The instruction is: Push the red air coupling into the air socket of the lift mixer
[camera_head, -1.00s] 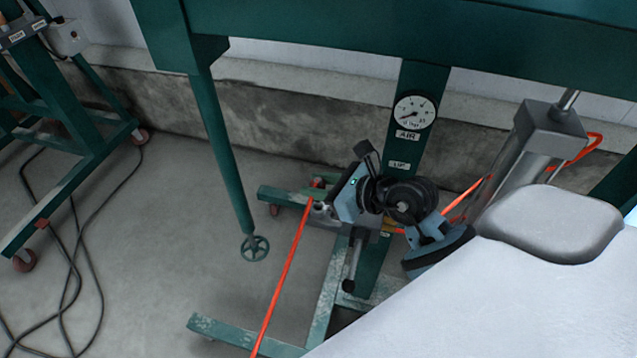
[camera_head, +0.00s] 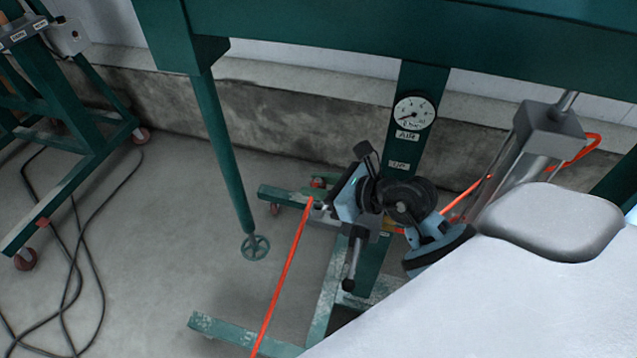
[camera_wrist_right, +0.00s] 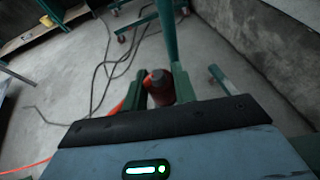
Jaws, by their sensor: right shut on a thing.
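My right gripper (camera_head: 322,204) is low beside the green post of the lift mixer (camera_head: 378,250). In the right wrist view, its two fingers (camera_wrist_right: 158,92) are shut on the red air coupling (camera_wrist_right: 158,80), which has a dark end. In the head view the coupling is mostly hidden by the gripper, and a red hose (camera_head: 282,270) runs from there down to the lower edge. I cannot make out the air socket in either view. My left gripper is out of view.
A green wheeled frame (camera_head: 70,150) and dark cables (camera_head: 75,250) are at the far left. A grey cylinder (camera_head: 525,150) stands at right.

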